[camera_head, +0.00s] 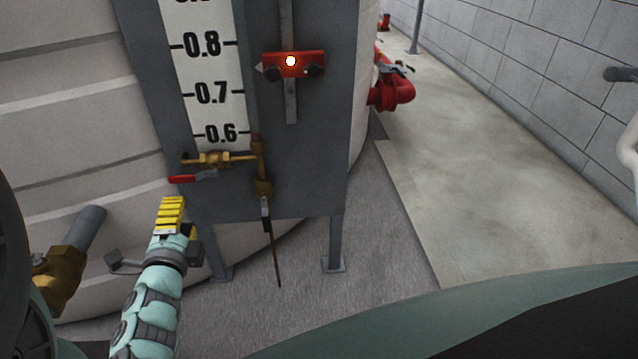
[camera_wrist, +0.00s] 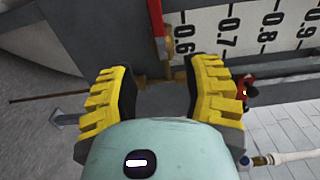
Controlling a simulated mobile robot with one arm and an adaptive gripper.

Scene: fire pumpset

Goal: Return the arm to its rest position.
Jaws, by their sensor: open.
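My gripper (camera_head: 172,213) is in the lower left of the head view, below the red-handled brass valve and apart from it as far as I can tell. In the wrist view my gripper (camera_wrist: 160,95) has its two yellow ridged fingers spread wide, with nothing between them. The brass valve (camera_head: 215,160) with its red lever (camera_head: 190,178) sits at the foot of the level scale. In the wrist view the red lever (camera_wrist: 157,22) stands beyond the fingertips. My arm reaches up from the bottom left of the head view.
A grey gauge panel (camera_head: 300,175) on legs stands before the pale tank (camera_head: 60,150). It carries the white scale (camera_head: 205,70) and a red lit box (camera_head: 293,65). A brass fitting on a grey pipe (camera_head: 85,228) is left of my arm. Open floor (camera_head: 480,150) lies right.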

